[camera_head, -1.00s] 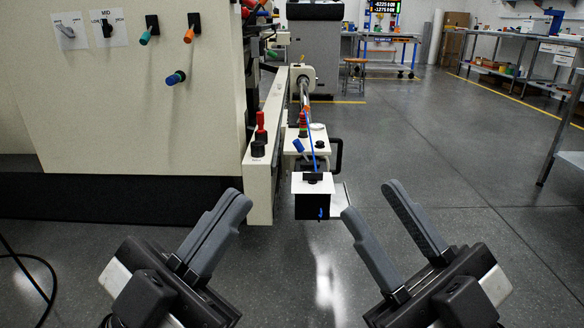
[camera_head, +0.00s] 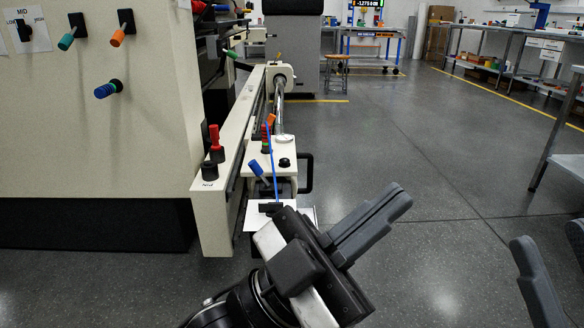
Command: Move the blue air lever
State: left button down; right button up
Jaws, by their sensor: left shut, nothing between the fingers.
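A blue-handled lever (camera_head: 259,169) tilts up from the small carriage on the machine's front end, beside a thin blue rod. A second blue-tipped handle (camera_head: 108,89) sticks out of the machine's cream panel at the upper left; I cannot tell which is the air lever. My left gripper (camera_head: 400,198) is shut and empty, its fingers pointing up and right over the floor, apart from both levers. Its body covers the lower part of the carriage. My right gripper (camera_head: 548,236) is open and empty at the right edge, partly out of view.
The cream machine (camera_head: 120,150) fills the left side. Red knobs (camera_head: 215,138) and a white plate (camera_head: 251,213) are near the carriage. Green and orange handles sit above on the panel. Metal tables (camera_head: 500,48) stand far right. The middle floor is clear.

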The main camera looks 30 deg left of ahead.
aim_at(256, 168)
jog(key=u, duration=0.4)
jog(key=i, duration=0.7)
jog(key=u, duration=0.7)
jog(key=i, duration=0.5)
jog(key=z, duration=0.05)
